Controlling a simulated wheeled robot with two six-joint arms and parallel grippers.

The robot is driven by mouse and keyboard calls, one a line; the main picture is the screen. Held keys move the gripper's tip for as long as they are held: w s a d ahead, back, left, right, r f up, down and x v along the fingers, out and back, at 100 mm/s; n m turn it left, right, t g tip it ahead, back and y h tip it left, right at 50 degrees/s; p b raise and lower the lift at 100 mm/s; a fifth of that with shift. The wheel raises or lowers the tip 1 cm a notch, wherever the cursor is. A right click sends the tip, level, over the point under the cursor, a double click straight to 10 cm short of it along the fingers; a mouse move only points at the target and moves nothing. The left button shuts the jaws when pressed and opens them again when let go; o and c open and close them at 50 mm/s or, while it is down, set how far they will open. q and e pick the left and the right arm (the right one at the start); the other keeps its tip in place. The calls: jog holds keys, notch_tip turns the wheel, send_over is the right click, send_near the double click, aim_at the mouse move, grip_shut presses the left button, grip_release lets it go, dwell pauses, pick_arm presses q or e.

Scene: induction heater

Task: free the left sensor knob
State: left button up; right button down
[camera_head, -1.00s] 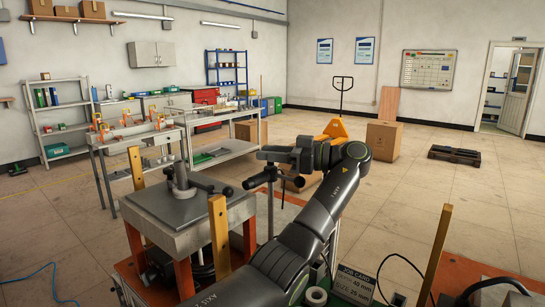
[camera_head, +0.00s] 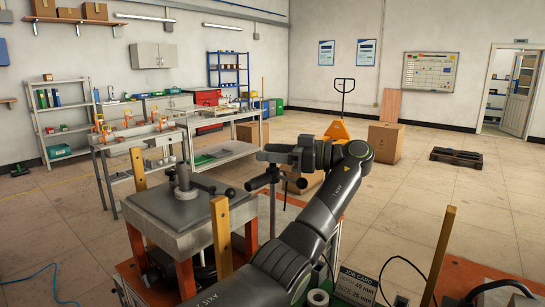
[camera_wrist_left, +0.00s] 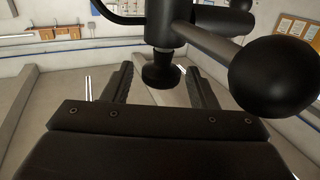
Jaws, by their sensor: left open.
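A thin black post (camera_head: 272,213) stands at the right edge of the heater's metal block, with a dark clamp and a black ball-ended handle (camera_head: 257,182) at its top. My left gripper (camera_head: 268,156) is level with the top of this post, its jaws pointing left. In the left wrist view a small black knob (camera_wrist_left: 162,71) hangs under a dark clamp body, between my two spread fingers (camera_wrist_left: 160,84). I see a gap on either side of it. A large black ball (camera_wrist_left: 277,76) on a rod is close at the right. My right gripper is not seen.
The heater's metal block (camera_head: 190,230) carries a central clamp with a lever (camera_head: 205,186). Wooden posts (camera_head: 221,237) stand around it. Open floor (camera_head: 400,205) lies to the right.

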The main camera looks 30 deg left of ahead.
pick_arm(q)
notch_tip(320, 180, up, 9)
jog(key=shift+a+r+b, duration=0.1)
jog(key=shift+r+b, duration=0.05)
jog(key=shift+b, duration=0.35)
jog(key=shift+c, duration=0.2)
